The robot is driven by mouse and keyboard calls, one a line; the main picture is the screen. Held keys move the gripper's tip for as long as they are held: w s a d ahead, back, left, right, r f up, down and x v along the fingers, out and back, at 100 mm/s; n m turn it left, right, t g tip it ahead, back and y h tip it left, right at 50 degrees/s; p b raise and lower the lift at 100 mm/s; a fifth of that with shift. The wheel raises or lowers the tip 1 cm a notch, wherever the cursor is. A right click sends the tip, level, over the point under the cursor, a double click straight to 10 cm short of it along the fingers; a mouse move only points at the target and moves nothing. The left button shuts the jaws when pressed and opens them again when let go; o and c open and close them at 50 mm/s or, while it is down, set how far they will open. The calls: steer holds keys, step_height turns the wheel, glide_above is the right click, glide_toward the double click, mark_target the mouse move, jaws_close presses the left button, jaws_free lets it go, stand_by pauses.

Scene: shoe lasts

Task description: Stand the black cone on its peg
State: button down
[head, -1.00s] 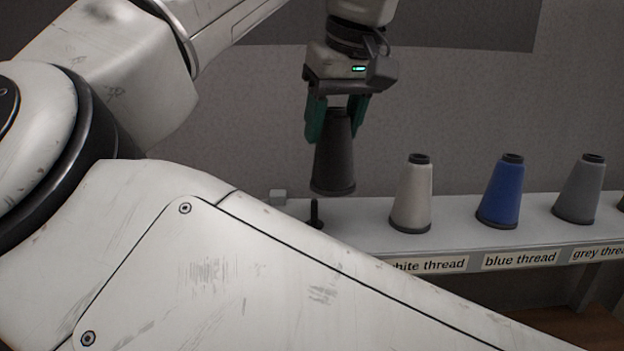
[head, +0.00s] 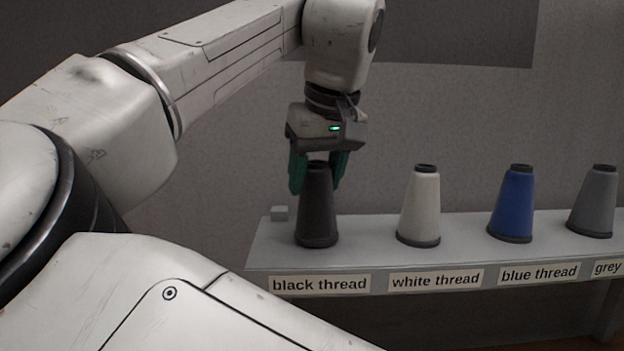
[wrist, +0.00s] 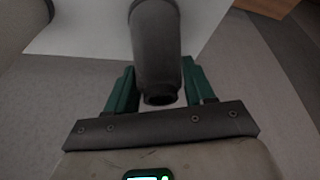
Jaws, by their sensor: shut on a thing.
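The black cone (head: 317,212) stands upright at the left end of the shelf in the head view, above the "black thread" label (head: 319,284). Its base appears to be at the shelf surface. Its peg does not show now; the cone covers that spot. My gripper (head: 319,180) is above the cone, with its green fingers shut on the cone's upper part. In the wrist view the cone (wrist: 156,50) lies between the two fingers (wrist: 160,90), its narrow end toward the gripper palm.
A white cone (head: 419,207), a blue cone (head: 512,205) and a grey cone (head: 593,203) stand in a row to the right on the shelf (head: 367,232). A small grey block (head: 279,213) sits at the shelf's back left. A wall is behind.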

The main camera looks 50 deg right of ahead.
steer(key=shift+f, duration=0.2)
steer(key=shift+c, duration=2)
jaws_free()
steer(key=shift+r, duration=0.2)
steer(key=v, duration=1.2)
steer(key=shift+r, duration=0.1)
